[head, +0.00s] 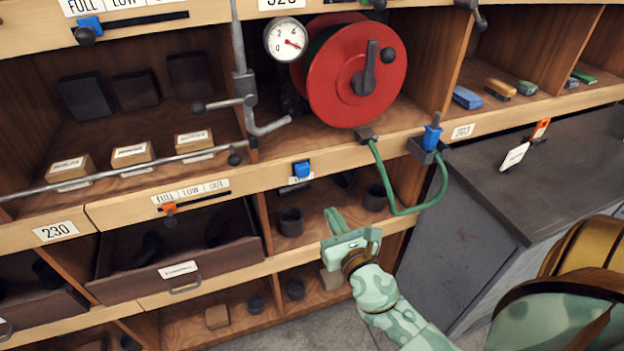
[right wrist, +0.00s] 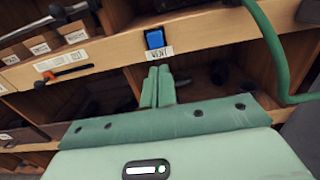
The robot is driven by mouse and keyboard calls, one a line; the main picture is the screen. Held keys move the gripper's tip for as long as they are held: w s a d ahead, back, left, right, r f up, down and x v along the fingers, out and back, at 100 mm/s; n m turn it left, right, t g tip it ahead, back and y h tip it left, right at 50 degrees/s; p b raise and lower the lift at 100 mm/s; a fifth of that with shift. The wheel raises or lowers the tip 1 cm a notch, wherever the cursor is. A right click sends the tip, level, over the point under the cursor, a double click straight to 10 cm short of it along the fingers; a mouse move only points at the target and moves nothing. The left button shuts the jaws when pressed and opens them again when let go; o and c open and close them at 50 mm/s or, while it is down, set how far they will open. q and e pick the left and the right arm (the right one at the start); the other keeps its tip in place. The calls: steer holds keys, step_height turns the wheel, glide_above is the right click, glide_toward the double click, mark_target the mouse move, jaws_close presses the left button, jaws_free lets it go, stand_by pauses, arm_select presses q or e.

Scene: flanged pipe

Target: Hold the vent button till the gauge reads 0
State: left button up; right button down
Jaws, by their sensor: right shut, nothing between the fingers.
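The vent button (head: 301,169) is a small blue block on the wooden shelf edge below the red reel. In the right wrist view the blue button (right wrist: 155,38) sits above a white label reading VENT. The round white gauge (head: 287,40) is at the upper left of the reel; its red needle points to the lower right, past the 4 and away from the 0. My pale green right gripper (head: 333,213) is shut and empty, below and right of the button, apart from it. In the right wrist view its fingertips (right wrist: 160,71) point up just below the label. My left gripper is not in view.
The red reel (head: 345,80) has a dark crank. A green hose (head: 400,208) loops down right of the button, from a fitting to a blue-handled valve (head: 431,137). A metal rail (head: 120,172) and an open drawer (head: 185,262) are at left. A dark counter (head: 530,165) stands right.

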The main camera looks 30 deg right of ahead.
mark_target(308, 172)
steer(key=x, duration=1.3)
steer(key=shift+w, duration=0.1)
